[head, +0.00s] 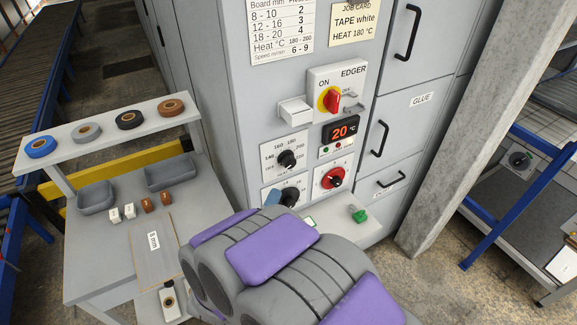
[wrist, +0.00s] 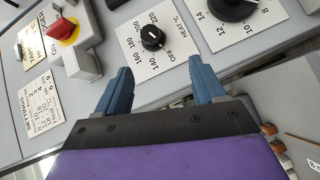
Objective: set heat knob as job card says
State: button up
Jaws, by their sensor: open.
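The heat knob (head: 287,159) is a black knob on a white dial plate on the grey cabinet. In the wrist view the heat knob (wrist: 152,38) has marks from OFF to 220 around it; its exact setting is too small to tell. The job card (head: 355,22) reads TAPE white, HEAT 180 °C. My gripper (wrist: 162,85) is open and empty, its two blue fingers apart, short of the knob and on either side of it in the wrist view. In the head view my arm hides most of the gripper.
A red display (head: 340,131) reads 20 °C. A thickness knob (wrist: 233,8) sits beside the heat dial. A white box (head: 295,111) juts out above. A bench (head: 100,245) stands left.

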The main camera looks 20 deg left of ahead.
aim_at(287, 166)
jog(key=shift+n+t, duration=0.4)
jog(key=shift+n, duration=0.1)
jog(key=w+b, duration=0.1)
jog(key=w, duration=0.4)
jog(key=w+a+b, duration=0.1)
jog(key=w, duration=0.4)
jog(key=w+b, duration=0.1)
jog(key=w, duration=0.5)
jog(key=shift+w+a+f, duration=0.1)
jog(key=shift+a+f, duration=0.15)
jog(key=shift+f, duration=0.05)
jog(key=c, duration=0.9)
